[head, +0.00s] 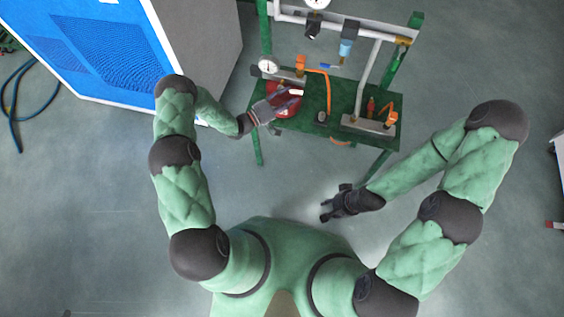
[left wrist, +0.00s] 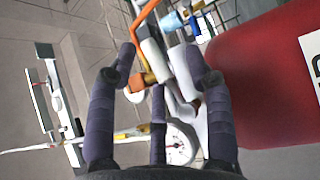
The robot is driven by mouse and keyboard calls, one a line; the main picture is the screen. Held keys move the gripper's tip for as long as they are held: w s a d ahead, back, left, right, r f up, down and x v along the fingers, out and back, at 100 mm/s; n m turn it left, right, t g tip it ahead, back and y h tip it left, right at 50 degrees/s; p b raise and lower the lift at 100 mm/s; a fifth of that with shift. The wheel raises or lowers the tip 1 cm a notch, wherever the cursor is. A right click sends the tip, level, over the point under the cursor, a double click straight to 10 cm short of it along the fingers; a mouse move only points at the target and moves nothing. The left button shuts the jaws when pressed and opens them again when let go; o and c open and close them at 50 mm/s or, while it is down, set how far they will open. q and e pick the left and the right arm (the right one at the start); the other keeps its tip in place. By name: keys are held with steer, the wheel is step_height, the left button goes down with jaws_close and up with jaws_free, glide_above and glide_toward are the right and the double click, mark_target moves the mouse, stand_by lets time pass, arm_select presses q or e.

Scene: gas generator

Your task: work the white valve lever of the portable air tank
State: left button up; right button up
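The red air tank (head: 292,108) lies on the green stand's shelf, partly hidden by my left gripper (head: 280,105). It fills the right side of the left wrist view (left wrist: 265,80). White rounded parts, seemingly the valve lever (left wrist: 184,72), show between the fingertips of my left gripper (left wrist: 160,62). These fingers are spread, one on each side of the white parts; whether they touch is unclear. A round white gauge (left wrist: 180,142) shows lower, behind the fingers. My right gripper (head: 330,208) hangs empty over the floor in front of the stand, its fingers apart.
The green stand (head: 325,133) carries pipes, another gauge (head: 268,65), an orange hose (head: 328,88) and fittings. A large blue and white cabinet (head: 105,50) stands close on the left of my left arm. The floor before the stand is clear.

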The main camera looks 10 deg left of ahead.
arm_select(q)
steer(key=r+v, duration=0.1)
steer(key=v, duration=0.5)
steer(key=s+d+f+g+y+b, duration=0.2)
steer(key=d+f+y+b, duration=0.15)
steer(key=f+y, duration=0.45)
steer(key=s+d+f+m+g+y+b, duration=0.1)
steer(key=s+d+f+m+g+b, duration=0.1)
steer(key=s+f+g, duration=0.4)
steer(key=shift+s+d+f+m, duration=0.3)
steer(key=shift+s+d+f, duration=0.35)
steer(key=shift+s+f, duration=2.05)
steer(key=shift+s+r, duration=0.75)
steer(key=shift+r, duration=0.1)
